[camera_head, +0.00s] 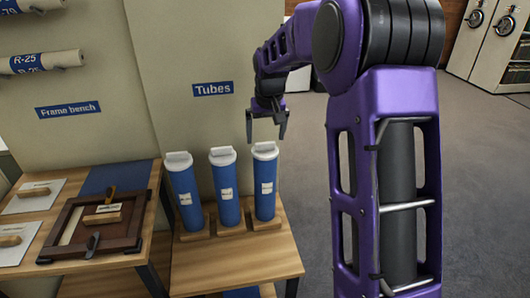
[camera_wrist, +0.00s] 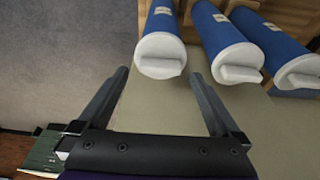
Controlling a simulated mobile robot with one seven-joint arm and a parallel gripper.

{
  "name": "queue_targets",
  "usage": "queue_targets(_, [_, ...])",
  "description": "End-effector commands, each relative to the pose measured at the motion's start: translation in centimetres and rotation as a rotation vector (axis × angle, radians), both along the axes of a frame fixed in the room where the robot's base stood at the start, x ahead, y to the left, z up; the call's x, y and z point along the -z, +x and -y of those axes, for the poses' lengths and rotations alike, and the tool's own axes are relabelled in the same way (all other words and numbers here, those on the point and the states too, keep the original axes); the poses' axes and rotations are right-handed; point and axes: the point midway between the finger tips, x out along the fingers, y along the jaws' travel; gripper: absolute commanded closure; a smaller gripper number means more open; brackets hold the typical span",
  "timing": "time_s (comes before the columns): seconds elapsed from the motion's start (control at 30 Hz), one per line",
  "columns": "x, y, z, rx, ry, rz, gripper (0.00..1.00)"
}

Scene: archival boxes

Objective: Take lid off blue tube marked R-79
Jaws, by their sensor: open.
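Three blue tubes with white lids stand upright in wooden holders: a left tube (camera_head: 186,197), a middle tube (camera_head: 226,194) and a right tube (camera_head: 265,194). Each has a small white label, too small to read, so I cannot tell which is R-79. My gripper (camera_head: 267,138) is open and empty, just above the right tube's lid (camera_head: 265,149). In the wrist view, that lid (camera_wrist: 160,58) lies beyond and between the open fingertips (camera_wrist: 158,76), apparently not touched. The other two lids (camera_wrist: 238,64) (camera_wrist: 300,72) show to its right there.
The tubes stand on a small wooden table (camera_head: 240,260) under a "Tubes" sign (camera_head: 213,89). A frame bench (camera_head: 130,262) with a wooden frame (camera_head: 95,228) is at left. Wrapped rolls (camera_head: 40,62) hang on the wall. Open floor (camera_head: 300,190) lies to the right.

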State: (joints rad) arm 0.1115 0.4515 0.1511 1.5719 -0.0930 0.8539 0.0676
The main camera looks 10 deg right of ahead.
Motion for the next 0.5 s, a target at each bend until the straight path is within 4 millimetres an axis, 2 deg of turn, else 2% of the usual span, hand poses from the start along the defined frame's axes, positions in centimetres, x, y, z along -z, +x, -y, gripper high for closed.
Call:
queue_targets(0.03, [1.1,0.3,-0.1,0.0,0.0,-0.002,0.0])
queue_targets(0.1, [1.9,0.5,0.0,0.0,0.0,-0.002,0.0])
queue_targets(0.37, [2.2,0.7,0.0,0.0,0.0,0.002,0.0])
queue_targets(0.5, [2.2,0.7,0.0,0.0,0.0,0.001,0.23])
